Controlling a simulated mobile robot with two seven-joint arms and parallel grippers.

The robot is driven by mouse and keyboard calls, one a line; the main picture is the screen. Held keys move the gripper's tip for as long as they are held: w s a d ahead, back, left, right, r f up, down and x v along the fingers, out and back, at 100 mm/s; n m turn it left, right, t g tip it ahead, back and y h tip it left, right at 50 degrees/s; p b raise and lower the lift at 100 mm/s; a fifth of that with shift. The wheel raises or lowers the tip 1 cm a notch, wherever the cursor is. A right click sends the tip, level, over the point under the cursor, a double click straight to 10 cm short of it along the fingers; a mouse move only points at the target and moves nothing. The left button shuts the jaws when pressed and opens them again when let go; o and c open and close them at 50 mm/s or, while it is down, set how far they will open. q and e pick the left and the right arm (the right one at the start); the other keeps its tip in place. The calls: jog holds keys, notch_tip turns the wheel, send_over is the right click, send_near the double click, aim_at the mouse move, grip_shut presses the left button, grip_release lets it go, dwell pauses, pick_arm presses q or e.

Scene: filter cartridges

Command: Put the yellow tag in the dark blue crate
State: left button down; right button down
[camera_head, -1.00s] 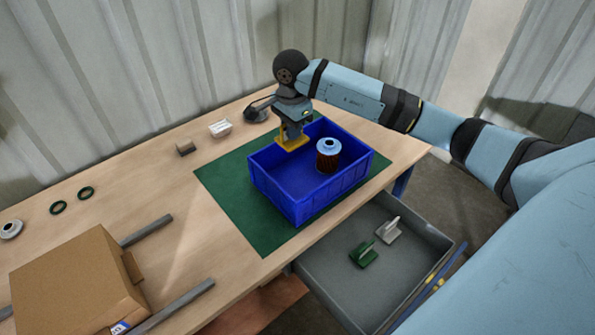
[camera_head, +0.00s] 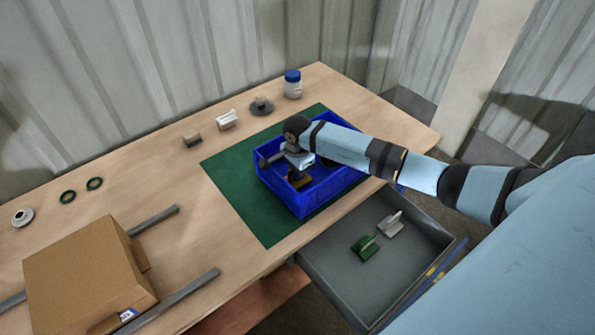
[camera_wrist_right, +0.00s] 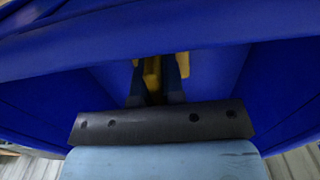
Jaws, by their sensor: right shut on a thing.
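The yellow tag (camera_head: 301,181) is low inside the dark blue crate (camera_head: 309,205), near its left part. My right gripper (camera_head: 299,172) reaches down into the crate and is shut on the tag. In the right wrist view the tag (camera_wrist_right: 153,76) shows yellow between the two dark fingers, with the blue crate walls (camera_wrist_right: 60,50) around them. I cannot tell whether the tag touches the crate floor. My left gripper is not in view.
The crate stands on a green mat (camera_head: 232,192). My right arm hides most of the crate's inside. An open grey drawer (camera_head: 335,282) holds a green piece (camera_head: 365,248) and a whitish piece (camera_head: 391,224). A cardboard box (camera_head: 85,275) stands left; a blue-lidded jar (camera_head: 292,84) stands behind.

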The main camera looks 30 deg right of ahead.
jog(key=shift+f, duration=0.2)
jog(key=shift+f, duration=0.1)
jog(key=c, duration=1.7)
grip_release()
jog(key=shift+f, duration=0.1)
jog(key=o, duration=0.5)
jog(key=shift+r, duration=0.45)
notch_tip(320, 180, up, 12)
jog(key=shift+f+b, duration=0.2)
jog(key=shift+b, duration=0.35)
